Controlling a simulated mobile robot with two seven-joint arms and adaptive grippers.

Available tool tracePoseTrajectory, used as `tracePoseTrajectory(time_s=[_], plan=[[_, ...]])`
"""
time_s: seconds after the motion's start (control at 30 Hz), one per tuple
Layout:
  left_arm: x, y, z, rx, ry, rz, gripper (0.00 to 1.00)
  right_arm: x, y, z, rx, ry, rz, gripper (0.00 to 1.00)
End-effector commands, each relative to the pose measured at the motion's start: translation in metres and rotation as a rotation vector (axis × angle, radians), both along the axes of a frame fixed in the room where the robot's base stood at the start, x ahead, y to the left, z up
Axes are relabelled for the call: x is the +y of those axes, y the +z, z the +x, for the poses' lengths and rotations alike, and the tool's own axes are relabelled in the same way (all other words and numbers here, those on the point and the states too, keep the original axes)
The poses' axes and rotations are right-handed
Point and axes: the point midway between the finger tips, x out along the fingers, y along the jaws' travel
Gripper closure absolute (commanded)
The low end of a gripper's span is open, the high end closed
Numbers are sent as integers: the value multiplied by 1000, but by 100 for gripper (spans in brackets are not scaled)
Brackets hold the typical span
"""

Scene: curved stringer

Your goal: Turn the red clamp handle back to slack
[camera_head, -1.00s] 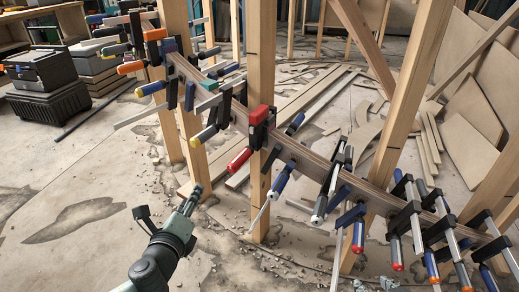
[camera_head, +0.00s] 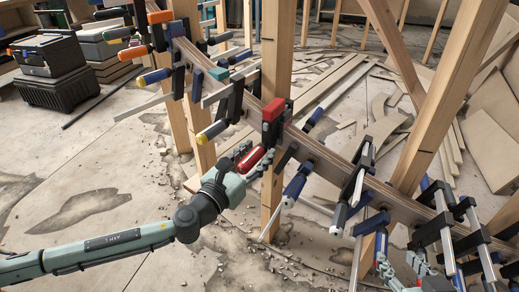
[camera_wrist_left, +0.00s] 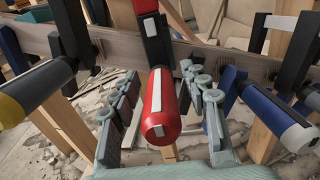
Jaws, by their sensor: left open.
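The red clamp handle (camera_head: 251,159) hangs below a clamp with a red top (camera_head: 273,109) on the curved wooden stringer (camera_head: 325,157). In the left wrist view the red handle (camera_wrist_left: 161,108) points toward the camera, with a white stripe at its end. My left gripper (camera_head: 242,160) is open around the handle. In the left wrist view its fingers (camera_wrist_left: 160,85) stand on either side of the handle, with gaps visible. My right gripper (camera_head: 402,268) shows partly at the lower right, among the blue clamps, and its finger state is unclear.
A clamp with a yellow-ended handle (camera_head: 212,131) is left of the red one, and a blue-handled clamp (camera_head: 295,185) is right of it. Upright wooden posts (camera_head: 275,60) stand behind. Several more clamps crowd the stringer's right end.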

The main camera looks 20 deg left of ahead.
Motion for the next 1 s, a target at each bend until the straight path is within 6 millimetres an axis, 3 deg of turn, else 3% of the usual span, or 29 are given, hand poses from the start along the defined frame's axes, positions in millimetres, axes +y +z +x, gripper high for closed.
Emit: tracePoseTrajectory(time_s=[0.13, 0.43, 0.8, 1.0], plan=[[-4, 0, 11, 1, -1, -2, 55, -2, -2, -1, 11, -2, -4, 60], [-4, 0, 13, 2, -1, -1, 56, -2, -3, -1, 14, -4, -5, 60], [-4, 0, 13, 1, 0, -2, 100, -2, -3, -1, 13, -4, -4, 60], [-4, 0, 13, 4, 0, -10, 100, -2, -3, -1, 11, -4, -4, 60]])
